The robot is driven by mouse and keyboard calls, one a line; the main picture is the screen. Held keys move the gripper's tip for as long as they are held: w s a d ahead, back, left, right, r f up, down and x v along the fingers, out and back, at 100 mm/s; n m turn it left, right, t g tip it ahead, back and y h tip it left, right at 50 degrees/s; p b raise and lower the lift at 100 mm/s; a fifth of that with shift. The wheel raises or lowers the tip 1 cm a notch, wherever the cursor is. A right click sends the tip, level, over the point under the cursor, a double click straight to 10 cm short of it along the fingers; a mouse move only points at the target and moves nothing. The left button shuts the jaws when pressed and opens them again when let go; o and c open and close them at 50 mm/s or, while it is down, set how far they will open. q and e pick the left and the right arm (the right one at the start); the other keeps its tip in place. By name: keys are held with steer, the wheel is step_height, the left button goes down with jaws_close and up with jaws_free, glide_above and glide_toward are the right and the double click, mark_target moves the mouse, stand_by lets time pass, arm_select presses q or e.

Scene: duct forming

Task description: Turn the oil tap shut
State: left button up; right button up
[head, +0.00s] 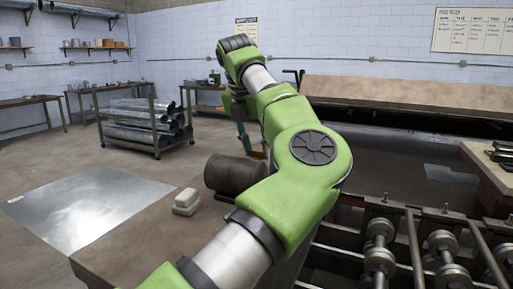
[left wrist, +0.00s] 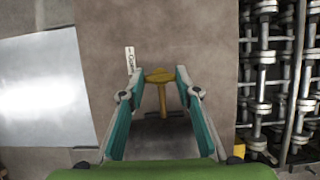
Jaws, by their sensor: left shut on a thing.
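The oil tap has a yellow T-shaped handle (left wrist: 158,76), seen from above in the left wrist view. My left gripper (left wrist: 156,73) is shut on it, with one teal finger at each side of the handle. A small white tag (left wrist: 130,60) with lettering stands at the upper left of the handle. Below the handle is a dark surface (left wrist: 165,140), partly covered by the fingers. In the head view my left gripper (head: 248,140) is mostly hidden behind my green arm, beside a dark cylinder (head: 230,174) on the bench. My right gripper is not in view.
A shiny metal sheet (head: 75,205) lies at the left. A roller machine (head: 440,262) is close on the right. A cart of metal ducts (head: 145,120) stands farther back.

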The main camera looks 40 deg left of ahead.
arm_select(q)
steer(key=o, duration=1.1)
steer(key=shift+r, duration=0.1)
steer(key=v, duration=1.2)
